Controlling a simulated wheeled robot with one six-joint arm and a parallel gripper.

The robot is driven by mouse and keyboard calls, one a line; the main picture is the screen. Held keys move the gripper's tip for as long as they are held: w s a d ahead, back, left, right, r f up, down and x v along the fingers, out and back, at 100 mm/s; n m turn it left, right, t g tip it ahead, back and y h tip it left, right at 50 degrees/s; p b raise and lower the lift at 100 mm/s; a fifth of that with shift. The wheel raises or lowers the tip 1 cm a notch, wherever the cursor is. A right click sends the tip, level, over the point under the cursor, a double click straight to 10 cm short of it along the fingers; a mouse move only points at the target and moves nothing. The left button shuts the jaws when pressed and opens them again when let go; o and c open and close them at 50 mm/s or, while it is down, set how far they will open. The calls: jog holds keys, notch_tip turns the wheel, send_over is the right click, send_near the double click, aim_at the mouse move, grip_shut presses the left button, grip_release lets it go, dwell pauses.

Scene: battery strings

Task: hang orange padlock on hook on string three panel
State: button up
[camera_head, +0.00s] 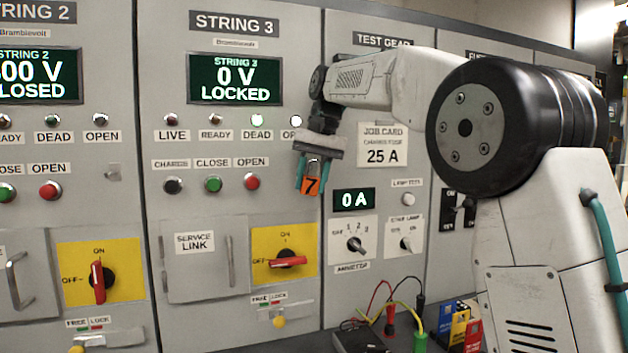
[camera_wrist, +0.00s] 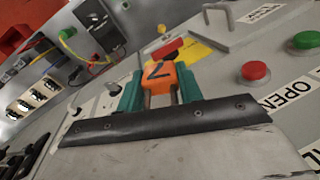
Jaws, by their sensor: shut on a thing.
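In the wrist view the padlock (camera_wrist: 168,76) sits between both fingers of my gripper (camera_wrist: 160,90). Its shackle is partly hidden by the fingers. I cannot make out a hook on the string three panel; my gripper and padlock cover its right side near the red OPEN button (camera_head: 252,182). The string three display (camera_head: 235,78) reads 0 V LOCKED.
Below is the yellow switch plate (camera_head: 302,243) with a horizontal red handle. The service link door (camera_head: 205,262) has a protruding handle. The test gear panel (camera_head: 385,130) is to the right, with leads (camera_head: 390,310) below it.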

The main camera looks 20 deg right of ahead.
jog(key=shift+w+f, duration=0.15)
jog(key=shift+w, duration=0.9)
jog(key=shift+w+f, duration=0.1)
jog(key=shift+w, duration=0.95)
jog(key=shift+w, duration=0.15)
jog(key=o, duration=1.2)
jog(key=shift+c, duration=0.2)
